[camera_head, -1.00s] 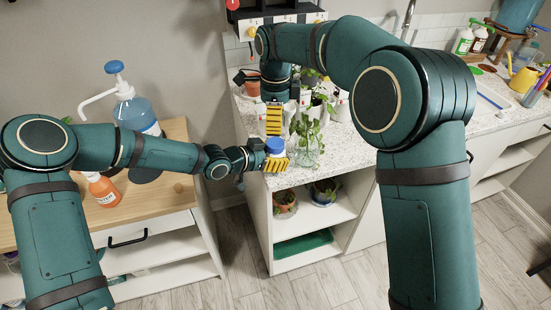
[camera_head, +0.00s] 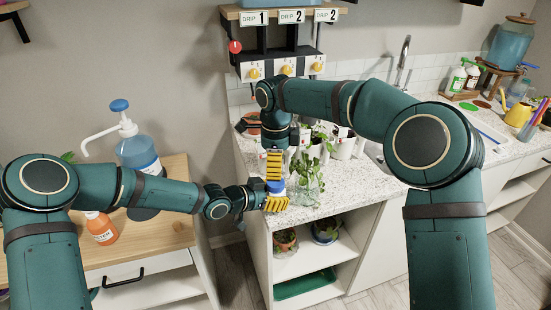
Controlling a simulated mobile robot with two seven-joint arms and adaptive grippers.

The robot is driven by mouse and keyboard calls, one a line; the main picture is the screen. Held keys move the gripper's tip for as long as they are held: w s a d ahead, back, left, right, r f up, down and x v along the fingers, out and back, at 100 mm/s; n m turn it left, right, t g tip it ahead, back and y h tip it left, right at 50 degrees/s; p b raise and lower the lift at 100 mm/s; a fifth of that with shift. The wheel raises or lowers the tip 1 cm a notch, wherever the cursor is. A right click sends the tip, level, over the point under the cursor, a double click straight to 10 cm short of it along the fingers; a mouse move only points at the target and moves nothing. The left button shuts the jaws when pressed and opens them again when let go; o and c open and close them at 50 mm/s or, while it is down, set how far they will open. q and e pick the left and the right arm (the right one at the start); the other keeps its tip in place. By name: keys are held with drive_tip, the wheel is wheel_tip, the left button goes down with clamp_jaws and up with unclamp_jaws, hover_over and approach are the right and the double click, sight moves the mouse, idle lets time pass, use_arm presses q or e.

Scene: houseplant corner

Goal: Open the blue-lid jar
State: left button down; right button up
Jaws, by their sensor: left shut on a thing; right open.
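The blue-lid jar (camera_head: 276,187) is at the left end of the speckled counter, and its blue lid shows on top. My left gripper (camera_head: 276,204) comes in from the left and is shut on the jar, its yellow fingers hiding most of the body. The jar looks upright. My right gripper (camera_head: 274,165) points down directly above the lid, with its yellow fingers near the lid's top. It is open; whether the fingers touch the lid I cannot tell.
A glass vase with a plant (camera_head: 306,188) stands right beside the jar, with potted plants behind. A pump bottle (camera_head: 138,150) and an orange bottle (camera_head: 102,229) stand on the wooden cabinet (camera_head: 178,228) at left.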

sight(276, 195)
drive_tip(key=shift+f, duration=3.15)
drive_tip(key=c, duration=1.3)
drive_tip(key=n, duration=0.6)
drive_tip(key=shift+r+n, duration=0.1)
drive_tip(key=shift+n, duration=0.3)
drive_tip(key=n, duration=0.7)
drive_tip(key=o, duration=1.2)
drive_tip(key=shift+o, duration=0.2)
